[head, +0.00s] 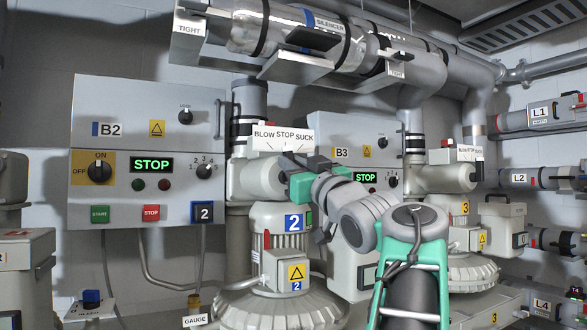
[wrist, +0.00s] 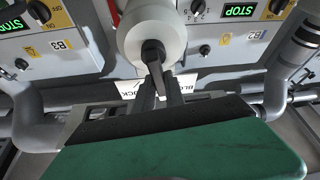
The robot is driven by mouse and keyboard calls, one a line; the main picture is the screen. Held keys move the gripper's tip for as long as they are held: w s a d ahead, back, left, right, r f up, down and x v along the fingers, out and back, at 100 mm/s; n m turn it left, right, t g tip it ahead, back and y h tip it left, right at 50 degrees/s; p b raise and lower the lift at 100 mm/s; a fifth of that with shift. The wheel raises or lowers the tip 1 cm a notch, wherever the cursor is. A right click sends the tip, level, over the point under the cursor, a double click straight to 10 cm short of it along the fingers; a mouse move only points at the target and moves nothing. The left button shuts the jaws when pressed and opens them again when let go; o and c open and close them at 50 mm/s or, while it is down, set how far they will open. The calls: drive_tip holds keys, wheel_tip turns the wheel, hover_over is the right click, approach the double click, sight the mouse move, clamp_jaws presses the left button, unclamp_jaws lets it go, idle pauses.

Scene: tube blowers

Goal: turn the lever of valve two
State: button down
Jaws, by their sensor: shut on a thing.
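Valve two is the pale valve body (head: 257,180) above the blower marked 2, with a white BLOW STOP SUCK plate (head: 283,138). Its black lever (wrist: 153,58) shows in the wrist view, running from the round pale hub toward my gripper. My gripper (head: 298,158) is at the lever, in front of the plate's lower edge. In the wrist view its dark fingers (wrist: 161,88) are shut on the lever's end, between the BLOW and SUCK ends of the plate, about at STOP. In the head view my gripper hides most of the lever.
Panel B2 (head: 140,150) reads STOP at the left. Panel B3 (head: 362,155) is behind my arm. A silencer pipe (head: 290,30) runs overhead. A second valve (head: 440,178) with its own plate is at the right. The blower two motor (head: 275,225) stands below my gripper.

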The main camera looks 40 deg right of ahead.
drive_tip(key=shift+w+a+f+n+g+y, duration=0.1)
drive_tip(key=shift+a+n+y, duration=0.15)
drive_tip(key=shift+n+y, duration=1)
drive_tip(key=shift+w+a+f+n+g+y, duration=0.15)
drive_tip(key=shift+n+y, duration=0.25)
drive_tip(key=shift+n, duration=1.6)
drive_tip(key=shift+s+a+f+n+g+y, duration=0.1)
drive_tip(key=shift+a+n+y, duration=0.2)
drive_tip(key=shift+n+y, duration=0.95)
drive_tip(key=shift+n+h, duration=0.4)
drive_tip(key=shift+n, duration=0.1)
drive_tip(key=c, duration=1.4)
unclamp_jaws()
drive_tip(key=b+v, duration=0.2)
drive_tip(key=v, duration=0.5)
drive_tip(key=shift+s+f+b, duration=0.15)
drive_tip(key=shift+s+b, duration=0.15)
drive_tip(key=shift+s, duration=0.05)
